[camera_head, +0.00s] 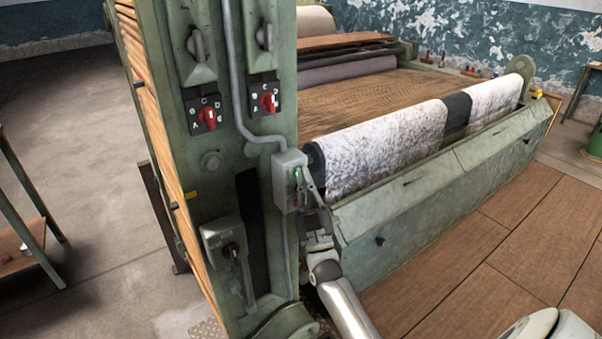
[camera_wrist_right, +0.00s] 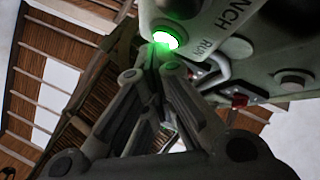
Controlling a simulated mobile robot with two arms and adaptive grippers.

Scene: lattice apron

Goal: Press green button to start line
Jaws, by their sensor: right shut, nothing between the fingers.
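A grey-green control box (camera_head: 284,185) is fixed on the right side of the machine's upright post. My right gripper (camera_head: 304,172) is shut and empty, reaching up to the box's front. Its closed fingertips (camera_wrist_right: 154,57) are at the lower edge of the green button; I cannot tell whether they touch it. My left gripper is out of view.
The machine's post carries red rotary switches (camera_head: 208,115) and a lower grey switch box (camera_head: 226,243). A grey conduit (camera_head: 236,90) runs down to the control box. A patterned cloth roll (camera_head: 395,145) lies right of my gripper.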

